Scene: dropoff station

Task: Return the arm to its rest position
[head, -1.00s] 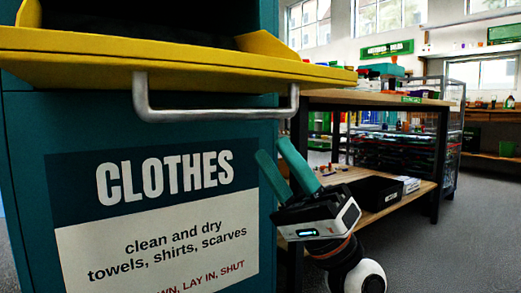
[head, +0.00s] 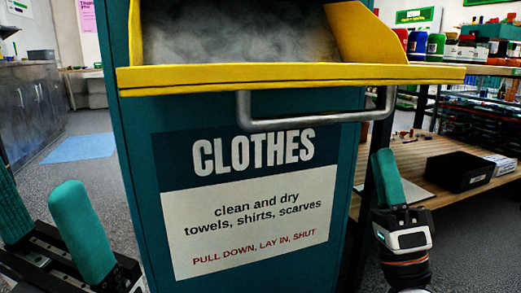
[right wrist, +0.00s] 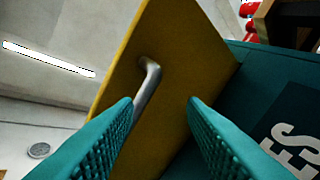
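My right gripper (head: 388,172) stands upright beside the right side of the teal clothes bin (head: 150,160), below the end of its handle. Its fingers overlap in the head view, but the right wrist view shows them (right wrist: 160,104) apart with nothing held. The metal handle (right wrist: 148,88) shows beyond the fingertips there, apart from them. My left gripper (head: 42,205) is at the lower left, open and empty, left of the bin. The bin's yellow flap (head: 290,78) is down, with the handle (head: 315,120) under it. Mottled grey fills the opening (head: 235,35); I cannot tell whether it is cloth.
A wooden workbench shelf (head: 420,155) with a black tray (head: 460,171) and small parts is close behind my right gripper. Grey cabinets (head: 30,110) stand at the far left. The floor (head: 85,185) between them and the bin is open, with a blue mat (head: 80,148).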

